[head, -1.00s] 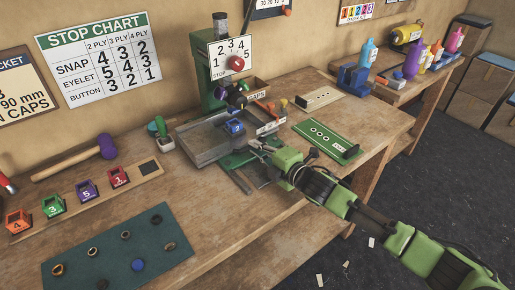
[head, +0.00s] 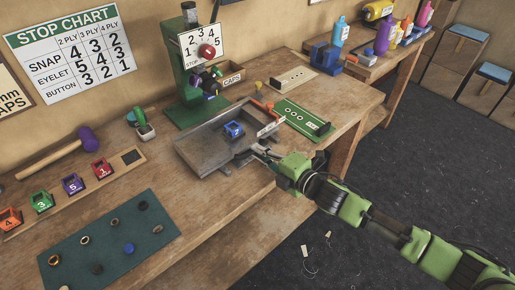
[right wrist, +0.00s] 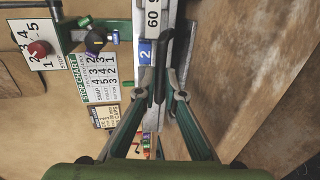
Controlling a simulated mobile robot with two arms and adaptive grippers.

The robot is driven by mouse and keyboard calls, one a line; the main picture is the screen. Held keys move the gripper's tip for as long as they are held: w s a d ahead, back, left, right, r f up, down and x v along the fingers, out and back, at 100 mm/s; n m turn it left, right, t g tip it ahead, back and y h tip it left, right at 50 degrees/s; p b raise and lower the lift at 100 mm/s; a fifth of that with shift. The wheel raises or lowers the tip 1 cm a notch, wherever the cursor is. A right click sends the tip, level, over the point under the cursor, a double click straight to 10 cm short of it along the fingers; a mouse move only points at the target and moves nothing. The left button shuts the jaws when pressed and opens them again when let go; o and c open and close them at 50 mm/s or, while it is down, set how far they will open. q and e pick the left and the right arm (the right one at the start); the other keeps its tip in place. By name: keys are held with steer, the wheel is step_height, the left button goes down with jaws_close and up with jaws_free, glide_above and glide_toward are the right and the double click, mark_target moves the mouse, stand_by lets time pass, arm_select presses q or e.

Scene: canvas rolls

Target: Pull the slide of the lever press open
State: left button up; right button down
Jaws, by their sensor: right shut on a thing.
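The lever press (head: 192,70) is green, with a numbered stop plate and a red knob, and stands at the back of the bench. Its slide (head: 200,150), a grey metal tray, sticks out in front of the green base. A blue block marked 2 (head: 233,129) sits on the slide and also shows in the right wrist view (right wrist: 146,52). My right gripper (head: 265,155) is at the slide's front edge, shut on its dark handle (right wrist: 160,78). The fingers partly hide the handle in the head view. My left gripper is not in view.
A green board (head: 302,120) lies right of the slide, near a caps box (head: 231,82). Numbered coloured blocks stand in a wooden rack (head: 130,157) at left. A dark mat (head: 165,222) with several rings lies in front. The bench's front edge runs below my right arm.

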steer(key=shift+w+a, duration=0.1)
steer(key=shift+w, duration=0.05)
steer(key=c, duration=2.4)
jaws_free()
steer(key=shift+w+a, duration=0.1)
steer(key=shift+w, duration=0.05)
steer(key=v, duration=1.2)
